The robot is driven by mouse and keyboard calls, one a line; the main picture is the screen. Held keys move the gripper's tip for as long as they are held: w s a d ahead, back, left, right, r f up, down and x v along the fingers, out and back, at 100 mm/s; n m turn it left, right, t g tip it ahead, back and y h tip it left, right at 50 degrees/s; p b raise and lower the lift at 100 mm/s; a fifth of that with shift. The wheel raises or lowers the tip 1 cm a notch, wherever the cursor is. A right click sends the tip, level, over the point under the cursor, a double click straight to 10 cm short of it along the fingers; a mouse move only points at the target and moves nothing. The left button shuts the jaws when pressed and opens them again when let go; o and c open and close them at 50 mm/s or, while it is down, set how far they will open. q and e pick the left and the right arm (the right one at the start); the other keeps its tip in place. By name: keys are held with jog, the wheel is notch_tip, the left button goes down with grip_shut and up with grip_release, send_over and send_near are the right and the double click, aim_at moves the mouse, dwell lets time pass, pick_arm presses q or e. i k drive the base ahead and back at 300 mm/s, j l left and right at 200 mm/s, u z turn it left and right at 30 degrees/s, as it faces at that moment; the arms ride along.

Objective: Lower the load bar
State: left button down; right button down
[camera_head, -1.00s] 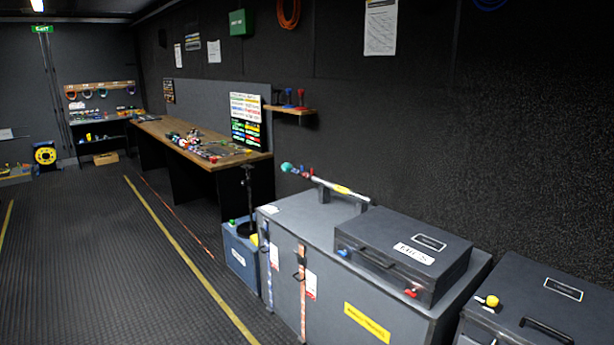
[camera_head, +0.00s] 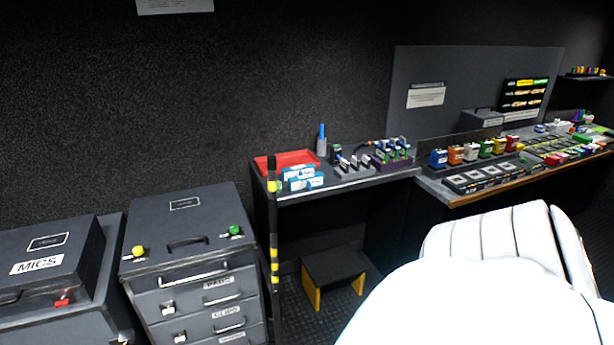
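An upright black bar with yellow bands (camera_head: 272,225) stands between the drawer case and the left end of the side table. It looks like the load bar, but I cannot be sure. Its top rises above the table top and its lower end is near the floor. Neither of my grippers is in view, and nothing is seen holding the bar.
A drawer case (camera_head: 185,225) with yellow and green knobs and a MICS case (camera_head: 45,258) stand left. The side table (camera_head: 345,180) holds a red tray (camera_head: 287,161). A step stool (camera_head: 335,276) is beneath. A large white shape hides the lower right.

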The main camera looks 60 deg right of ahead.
aim_at(271, 160)
jog(key=z, duration=1.6)
